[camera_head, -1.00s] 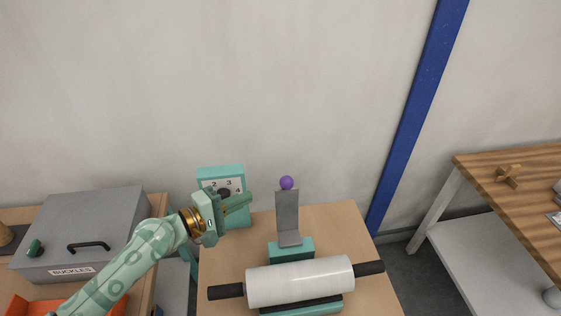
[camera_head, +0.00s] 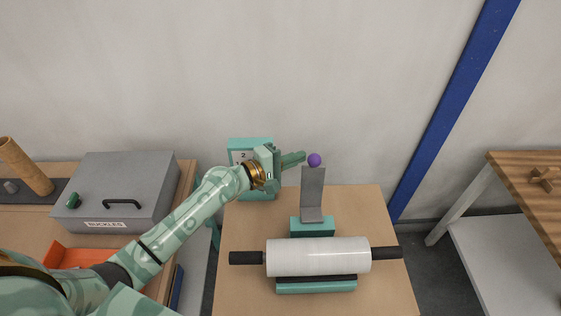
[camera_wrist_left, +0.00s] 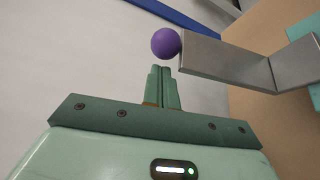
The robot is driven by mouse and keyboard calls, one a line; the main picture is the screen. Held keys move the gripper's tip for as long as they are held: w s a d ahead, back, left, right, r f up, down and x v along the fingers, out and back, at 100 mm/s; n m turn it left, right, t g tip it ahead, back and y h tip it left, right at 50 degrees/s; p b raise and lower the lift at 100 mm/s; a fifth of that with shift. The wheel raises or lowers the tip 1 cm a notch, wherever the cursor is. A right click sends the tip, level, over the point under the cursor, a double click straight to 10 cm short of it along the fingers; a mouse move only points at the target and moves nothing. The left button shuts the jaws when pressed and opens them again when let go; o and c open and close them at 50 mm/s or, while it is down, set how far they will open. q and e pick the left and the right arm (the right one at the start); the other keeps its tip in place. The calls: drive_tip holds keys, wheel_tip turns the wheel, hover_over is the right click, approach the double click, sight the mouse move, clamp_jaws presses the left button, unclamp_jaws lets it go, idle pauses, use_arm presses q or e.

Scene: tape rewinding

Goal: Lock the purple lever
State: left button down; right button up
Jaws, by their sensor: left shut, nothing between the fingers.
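The purple lever knob (camera_head: 314,160) is a ball on top of an upright grey metal lever plate (camera_head: 313,190), which stands on a teal base (camera_head: 313,227). My left gripper (camera_head: 302,157) is shut and empty, its fingertips just left of the purple ball. In the left wrist view the closed fingertips (camera_wrist_left: 163,72) point at the purple ball (camera_wrist_left: 165,43) with at most a small gap; I cannot tell whether they touch. The grey lever plate (camera_wrist_left: 225,60) extends right from the ball there. My right gripper is not in view.
A white roll (camera_head: 318,256) with dark handles lies in front of the lever. A teal dial box (camera_head: 250,146) stands behind my left gripper. A grey box labelled BUCKLES (camera_head: 125,185) is at left. A wooden bench (camera_head: 520,190) is at right.

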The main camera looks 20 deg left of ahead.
use_arm(q)
drive_tip(key=shift+x, duration=0.95)
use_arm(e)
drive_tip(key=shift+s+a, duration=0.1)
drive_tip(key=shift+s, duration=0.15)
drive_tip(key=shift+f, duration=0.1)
